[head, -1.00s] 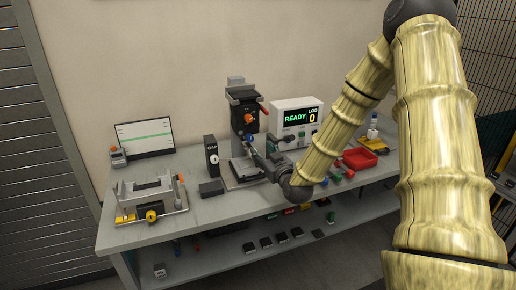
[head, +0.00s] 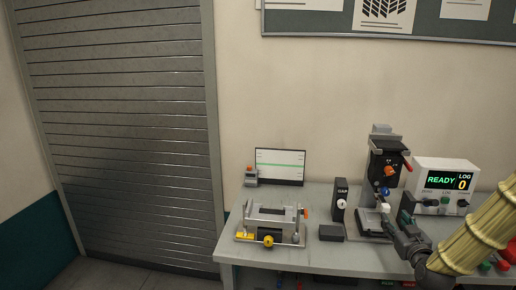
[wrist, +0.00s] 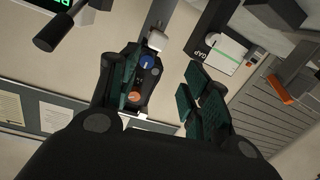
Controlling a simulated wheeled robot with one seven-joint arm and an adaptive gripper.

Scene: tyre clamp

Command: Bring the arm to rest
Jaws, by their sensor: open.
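My gripper (head: 393,219) is at the front of the black press-like tester (head: 386,160) on the bench, close to its lower part. My arm (head: 482,238) comes in from the lower right edge of the head view, bent at a dark joint. In the wrist view the two teal-padded fingers (wrist: 160,98) stand apart with nothing held between them. The tester's blue and orange knobs show beyond the left finger there. Whether the gripper touches the tester cannot be told.
A display box reading READY and 0 (head: 445,184) stands right of the tester. A GAP block (head: 340,200) stands to its left. A clamp fixture (head: 270,222) and a screen (head: 280,166) are further left on the grey bench (head: 312,256). A shutter (head: 120,130) fills the left.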

